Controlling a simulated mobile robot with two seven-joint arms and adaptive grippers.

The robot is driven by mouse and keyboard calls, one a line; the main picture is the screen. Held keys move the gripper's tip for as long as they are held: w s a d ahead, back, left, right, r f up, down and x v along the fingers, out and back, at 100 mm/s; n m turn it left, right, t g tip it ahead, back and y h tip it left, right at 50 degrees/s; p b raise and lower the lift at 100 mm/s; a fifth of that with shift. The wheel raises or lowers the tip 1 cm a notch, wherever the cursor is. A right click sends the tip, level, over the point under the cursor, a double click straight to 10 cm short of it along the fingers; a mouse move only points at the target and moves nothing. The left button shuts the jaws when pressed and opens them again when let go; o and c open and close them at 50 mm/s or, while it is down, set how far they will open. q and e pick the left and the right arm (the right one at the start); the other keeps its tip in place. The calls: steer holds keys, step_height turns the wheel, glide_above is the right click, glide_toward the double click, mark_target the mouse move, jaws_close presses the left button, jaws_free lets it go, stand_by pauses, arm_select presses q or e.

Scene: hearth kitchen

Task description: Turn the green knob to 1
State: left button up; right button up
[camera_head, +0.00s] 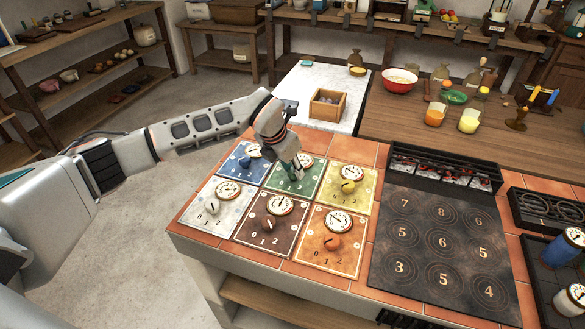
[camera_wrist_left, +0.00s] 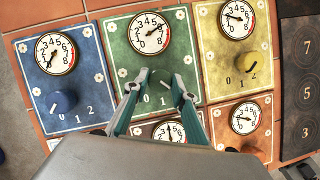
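The green panel (camera_head: 303,187) is the middle one of the back row of knob panels and has a round dial (camera_wrist_left: 149,33). Its green knob (camera_wrist_left: 160,78) shows in the left wrist view, above the marks 0 and 1; the 2 is covered. Where the knob points is hard to tell. My left gripper (camera_wrist_left: 156,88) reaches down over this panel, its teal fingers apart on either side of the knob. I see no clear contact. In the head view the left gripper (camera_head: 294,171) hides most of the knob. My right gripper is not in view.
Blue (camera_head: 235,173), yellow (camera_head: 361,199), white (camera_head: 199,220), brown (camera_head: 254,241) and orange (camera_head: 318,262) knob panels surround the green one closely. A dark numbered board (camera_head: 421,262) lies to the right. A wooden box (camera_head: 327,108) stands on the white counter behind.

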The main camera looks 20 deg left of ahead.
arm_select(q)
steer(key=shift+m, duration=0.3)
steer(key=m+h, duration=0.1)
steer(key=m, duration=0.1)
steer(key=m+g, duration=0.1)
steer(key=m, duration=0.2)
steer(key=shift+w+a+h, duration=0.15)
steer(key=shift+w+h, duration=0.05)
steer(key=shift+h, duration=0.2)
steer(key=shift+m+g+b, duration=0.4)
steer(key=shift+m+b, duration=0.05)
steer(key=shift+m, duration=0.55)
steer(key=shift+m+g, duration=0.3)
steer(key=shift+m, duration=0.3)
steer(key=shift+r+h, duration=0.1)
steer(key=shift+h, duration=0.2)
steer(key=o, duration=1.1)
